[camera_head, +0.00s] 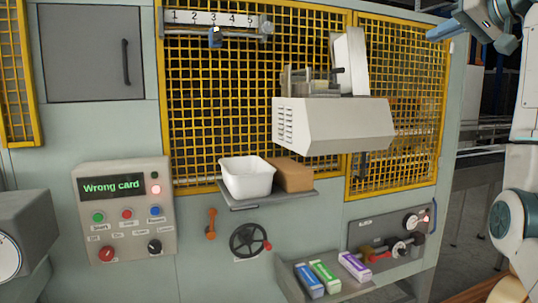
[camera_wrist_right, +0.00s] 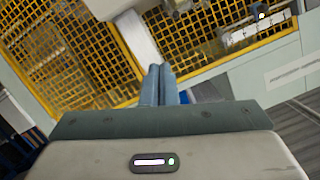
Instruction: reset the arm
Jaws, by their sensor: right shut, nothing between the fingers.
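My right gripper (camera_head: 436,33) is at the upper right of the head view, raised in front of the right edge of the yellow mesh guard (camera_head: 425,90). Its blue fingers (camera_wrist_right: 159,74) lie side by side in the right wrist view, shut with nothing between them. My right arm comes down along the right edge of the head view. My left gripper is not in view.
The control panel (camera_head: 125,220) reads "Wrong card", with a red light lit. A shelf (camera_head: 270,200) holds a white bin (camera_head: 246,177) and a brown box (camera_head: 291,174). Several coloured cartons lie on a lower tray (camera_head: 330,292). A handwheel (camera_head: 247,240) sits under the shelf.

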